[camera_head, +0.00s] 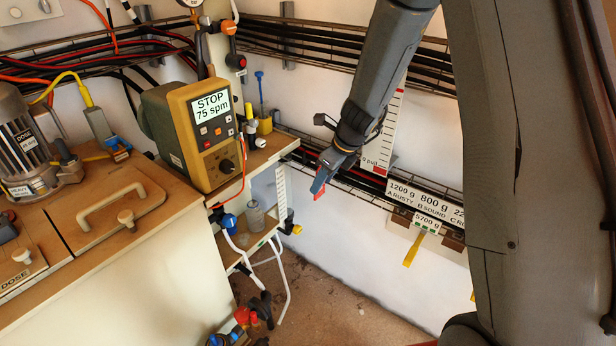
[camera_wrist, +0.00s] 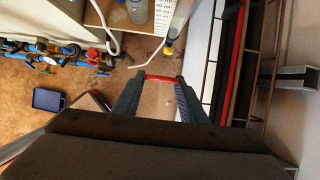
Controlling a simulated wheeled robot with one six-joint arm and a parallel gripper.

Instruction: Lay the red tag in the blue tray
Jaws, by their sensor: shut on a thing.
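My gripper (camera_head: 322,180) hangs in the air in front of the white wall, right of the yellow pump unit. It is shut on the red tag (camera_head: 318,191), which shows as a small red piece at the fingertips. In the wrist view the red tag (camera_wrist: 161,78) spans between the two grey-blue fingertips of my gripper (camera_wrist: 161,83). The blue tray (camera_wrist: 48,100) is a small dark blue box low on the brown floor, at the left of the wrist view, well apart from my gripper. I cannot make out the tray in the head view.
The pump unit (camera_head: 198,130) stands on a wooden cabinet at left. A small shelf with a clear bottle (camera_head: 255,215) lies below it. Blue pipe fittings (camera_wrist: 80,58) run near the tray. Cable racks and weight labels (camera_head: 425,200) line the wall. Brown floor is open below.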

